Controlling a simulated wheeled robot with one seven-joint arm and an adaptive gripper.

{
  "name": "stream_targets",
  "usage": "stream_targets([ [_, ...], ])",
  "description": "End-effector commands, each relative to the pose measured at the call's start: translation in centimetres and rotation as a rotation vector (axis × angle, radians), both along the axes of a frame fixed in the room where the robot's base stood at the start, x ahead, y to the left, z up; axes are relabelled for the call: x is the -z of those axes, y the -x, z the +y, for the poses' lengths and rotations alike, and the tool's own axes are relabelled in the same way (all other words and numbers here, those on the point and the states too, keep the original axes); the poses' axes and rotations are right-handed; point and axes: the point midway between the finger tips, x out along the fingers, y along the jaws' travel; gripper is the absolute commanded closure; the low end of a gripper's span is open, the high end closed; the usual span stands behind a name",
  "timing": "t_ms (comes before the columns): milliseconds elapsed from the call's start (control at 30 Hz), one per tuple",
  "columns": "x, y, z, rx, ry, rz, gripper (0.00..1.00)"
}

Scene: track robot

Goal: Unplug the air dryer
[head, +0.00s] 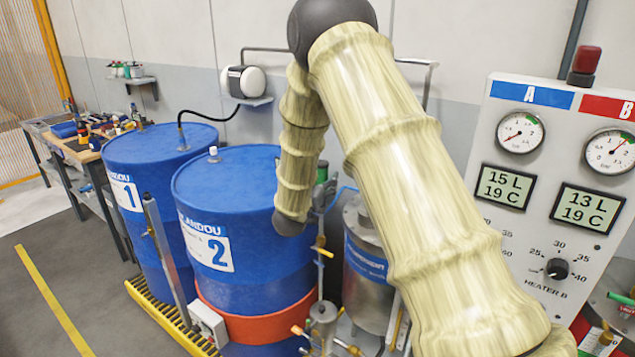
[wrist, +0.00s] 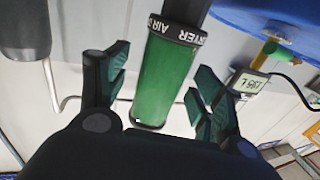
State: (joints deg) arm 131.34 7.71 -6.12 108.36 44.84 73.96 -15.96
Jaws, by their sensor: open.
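In the wrist view, the air dryer is a green cylinder (wrist: 165,82) with a black collar whose white lettering, upside down here, includes "AIR". It hangs from a dark part at the top edge. My gripper (wrist: 158,80) is open, with dark green fingers on either side of the cylinder. A gap shows beside it on the left; whether the right fingers touch it I cannot tell. In the head view, a small green piece (head: 321,171) beside my arm may be the same dryer. My gripper is hidden there behind the blue drum and the arm.
Two blue drums (head: 222,182) stand left of my arm, and a metal tank (head: 362,265) stands behind it. A gauge panel (head: 550,180) is at right. Thin pipes and valves (head: 322,250) crowd the space by the drum. Open floor (head: 75,265) lies left.

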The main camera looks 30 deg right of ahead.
Motion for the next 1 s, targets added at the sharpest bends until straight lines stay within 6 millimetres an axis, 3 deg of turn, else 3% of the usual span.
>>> stream_targets([
  [367, 0.07, -0.29, -0.42, 0.000, 0.000, 0.001, 0.34],
  [700, 0.05, -0.29, -0.39, 0.000, 0.001, 0.001, 0.88],
  [1000, -0.14, -0.31, -0.38, 0.000, 0.000, 0.000, 0.88],
])
